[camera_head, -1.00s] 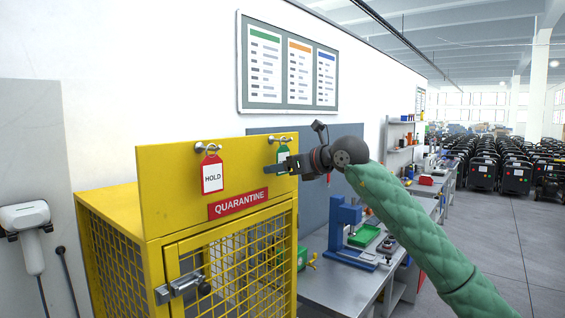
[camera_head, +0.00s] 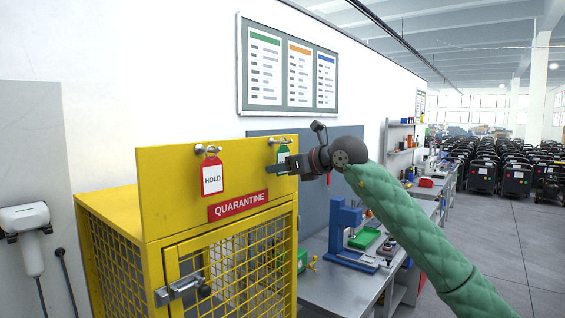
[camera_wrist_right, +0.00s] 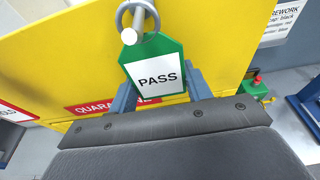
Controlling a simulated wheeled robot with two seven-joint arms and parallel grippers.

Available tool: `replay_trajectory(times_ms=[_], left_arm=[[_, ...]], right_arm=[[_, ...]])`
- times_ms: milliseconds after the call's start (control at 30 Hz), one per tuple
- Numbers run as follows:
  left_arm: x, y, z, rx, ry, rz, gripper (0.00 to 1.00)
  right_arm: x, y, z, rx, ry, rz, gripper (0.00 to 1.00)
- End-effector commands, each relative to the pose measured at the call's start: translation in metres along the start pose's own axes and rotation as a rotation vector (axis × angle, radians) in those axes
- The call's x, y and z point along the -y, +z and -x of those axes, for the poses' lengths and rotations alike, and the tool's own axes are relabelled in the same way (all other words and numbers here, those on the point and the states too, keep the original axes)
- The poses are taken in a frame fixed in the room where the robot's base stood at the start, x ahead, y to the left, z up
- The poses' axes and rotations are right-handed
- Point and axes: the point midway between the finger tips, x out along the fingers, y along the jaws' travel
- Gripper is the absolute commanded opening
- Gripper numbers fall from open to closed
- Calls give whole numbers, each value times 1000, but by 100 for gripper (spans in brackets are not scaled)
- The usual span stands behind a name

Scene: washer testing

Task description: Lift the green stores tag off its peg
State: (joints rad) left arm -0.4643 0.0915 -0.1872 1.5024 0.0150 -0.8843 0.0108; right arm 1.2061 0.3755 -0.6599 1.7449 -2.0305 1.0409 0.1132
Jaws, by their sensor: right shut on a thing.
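The green tag (camera_head: 283,152) hangs by its ring from a peg on the yellow quarantine cage's upper panel, partly hidden behind my right gripper in the head view. In the right wrist view the green tag (camera_wrist_right: 155,72) reads PASS, and its ring (camera_wrist_right: 137,14) is still around the white-tipped peg (camera_wrist_right: 128,37). My right gripper (camera_head: 280,168) is shut on the tag's lower part, with a blue-grey finger on each side of it (camera_wrist_right: 160,92). My left gripper is not in view.
A red HOLD tag (camera_head: 212,178) hangs on another peg to the left. The yellow cage (camera_head: 150,205) has a QUARANTINE label (camera_head: 238,204) and a latched mesh door. A workbench (camera_head: 335,278) with a blue press (camera_head: 345,225) stands to the right.

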Motion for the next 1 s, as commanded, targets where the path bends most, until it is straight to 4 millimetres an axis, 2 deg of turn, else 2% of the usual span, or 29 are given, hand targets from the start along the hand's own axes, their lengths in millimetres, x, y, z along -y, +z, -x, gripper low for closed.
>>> replay_trajectory(times_ms=[567,1000], left_arm=[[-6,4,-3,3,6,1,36],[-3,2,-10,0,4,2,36]], right_arm=[[0,7,3,3,-1,1,31],[0,5,16,6,-1,2,31]])
